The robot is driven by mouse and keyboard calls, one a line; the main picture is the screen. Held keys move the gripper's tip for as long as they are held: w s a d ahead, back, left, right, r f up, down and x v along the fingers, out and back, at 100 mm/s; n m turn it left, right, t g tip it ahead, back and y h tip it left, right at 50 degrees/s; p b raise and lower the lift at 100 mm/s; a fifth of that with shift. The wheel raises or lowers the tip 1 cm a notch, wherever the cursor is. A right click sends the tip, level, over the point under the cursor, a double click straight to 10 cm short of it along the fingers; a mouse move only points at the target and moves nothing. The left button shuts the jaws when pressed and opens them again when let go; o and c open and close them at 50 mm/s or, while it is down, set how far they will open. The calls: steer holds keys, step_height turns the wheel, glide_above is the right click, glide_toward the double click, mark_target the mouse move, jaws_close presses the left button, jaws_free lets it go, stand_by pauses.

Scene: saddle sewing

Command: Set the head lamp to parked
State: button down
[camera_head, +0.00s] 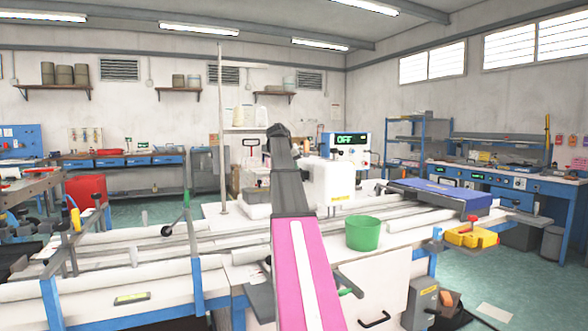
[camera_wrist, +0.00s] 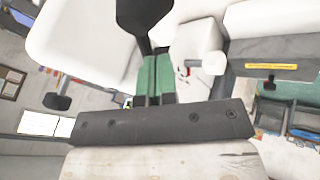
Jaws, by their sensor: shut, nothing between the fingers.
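The white sewing machine (camera_head: 335,185) stands on the bench in the middle of the head view, and its display (camera_head: 350,140) reads OFF in green. My gripper (camera_head: 278,131) is at the far end of my raised arm, just left of the machine's body and partly hiding it. In the wrist view, my shut, empty gripper (camera_wrist: 152,62) points up the picture. A black rounded part (camera_wrist: 143,14) is just beyond the fingertips; I cannot tell whether it touches them or is the head lamp. White machine surfaces (camera_wrist: 85,45) lie close on the left. I cannot make out the head lamp's position.
A green bucket (camera_head: 363,233) stands on the bench right of my arm. A blue-topped case (camera_head: 440,195) and a yellow tray (camera_head: 470,236) are farther right. A thin upright pole (camera_head: 221,130) rises left of my gripper. White rolls lie along the bench's left side.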

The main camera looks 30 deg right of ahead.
steer(key=shift+s+d, duration=0.1)
steer(key=shift+s+d+n+t, duration=0.6)
steer(key=shift+d+n, duration=0.05)
steer(key=shift+n, duration=0.35)
steer(key=shift+s+d+n+t+y, duration=0.2)
steer(key=shift+s+d+n+t, duration=0.05)
steer(key=shift+d+n, duration=0.3)
steer(key=shift+s+d+n+t+y, duration=0.25)
steer(key=shift+d+n, duration=0.2)
steer(key=shift+d, duration=0.2)
steer(key=a, duration=0.2)
steer(key=a+r, duration=0.1)
steer(key=a, duration=0.1)
steer(key=shift+a+r, duration=0.15)
steer(key=shift+a, duration=0.05)
steer(key=v, duration=0.9)
steer(key=shift+s+d+r, duration=0.15)
steer(key=shift+s+r, duration=0.05)
steer(key=shift+s, duration=0.05)
